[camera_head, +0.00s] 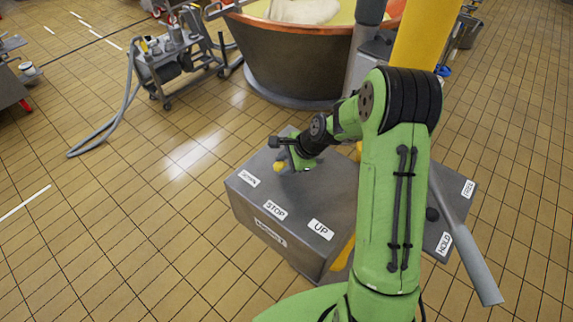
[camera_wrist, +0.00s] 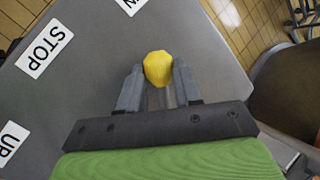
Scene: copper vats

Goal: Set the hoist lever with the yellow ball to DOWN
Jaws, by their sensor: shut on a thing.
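The hoist lever's yellow ball (camera_head: 279,167) shows beside my gripper (camera_head: 293,163), nearest the DOWN label (camera_head: 249,178) on the grey control box (camera_head: 300,252). STOP (camera_head: 274,210) and UP (camera_head: 320,229) are farther right along the box top. In the wrist view, the yellow ball (camera_wrist: 158,68) sits between the fingertips of my gripper (camera_wrist: 157,80), which is shut on it. Part of the grey lever rod shows between the fingers; its base is hidden. The DOWN label (camera_wrist: 131,3) is cut off at the top edge.
A second plate marked HOLD (camera_head: 444,243) and FREE (camera_head: 468,188) lies to the right, with a long grey handle (camera_head: 472,250) over it. A yellow post (camera_head: 425,35) and a copper vat (camera_head: 300,62) stand behind. A wheeled pump cart (camera_head: 175,62) is at back left. The tiled floor on the left is mostly clear.

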